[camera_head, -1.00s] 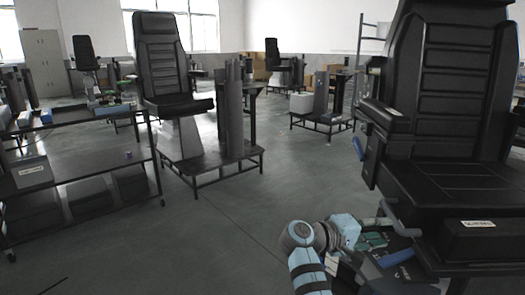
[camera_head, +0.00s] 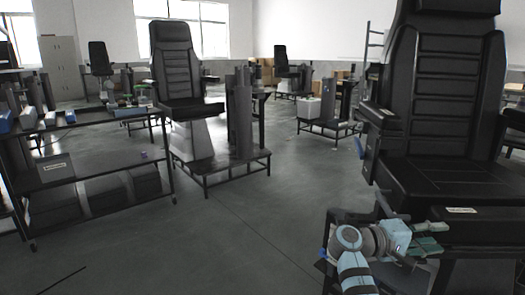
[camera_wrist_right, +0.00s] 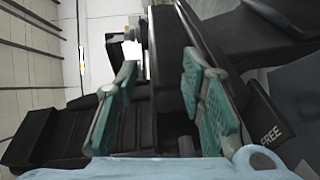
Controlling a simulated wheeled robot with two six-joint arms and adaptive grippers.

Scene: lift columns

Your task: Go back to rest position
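My right gripper (camera_head: 428,236) is at the lower right of the head view, on the end of my light-blue and grey right arm. Its green finger pads are spread apart, with nothing held between them. It is in front of the near black chair (camera_head: 440,110), beside the low front edge of its seat; whether it touches cannot be told. In the right wrist view the two green-padded fingers of the gripper (camera_wrist_right: 160,100) show a clear gap with dark structure behind. My left arm and gripper are not in view.
A dark workbench (camera_head: 95,180) with parts and boxes stands at the left. A second black chair (camera_head: 180,70) stands on a framed platform further back, beside a grey column (camera_head: 240,115). The grey floor (camera_head: 240,230) between bench and near chair is clear.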

